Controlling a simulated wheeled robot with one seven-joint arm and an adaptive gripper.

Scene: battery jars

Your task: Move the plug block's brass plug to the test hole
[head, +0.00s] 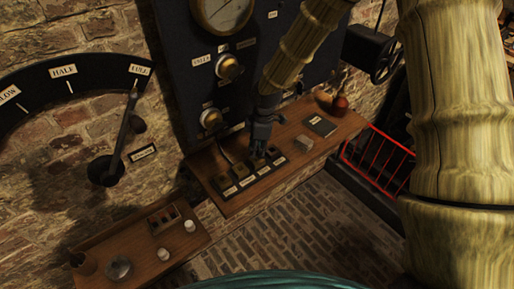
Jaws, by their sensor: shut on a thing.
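The plug block (249,178) is a dark block with several small white labels along its front. It sits on the wooden shelf below the dark panel. My gripper (260,150) points down at the block from above, towards its far right part. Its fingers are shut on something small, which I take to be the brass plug. The plug itself is mostly hidden by the fingers, and I cannot tell whether it is seated in a hole or lifted clear. The labels are too small to read, so I cannot tell which hole is the test hole.
The wooden shelf (338,134) also holds a small grey block (304,142), a dark flat box (321,126) and a red round object (340,103). The panel (180,60) with brass knobs rises behind. A lower shelf (140,254) holds small pots. A red rack (378,155) stands right.

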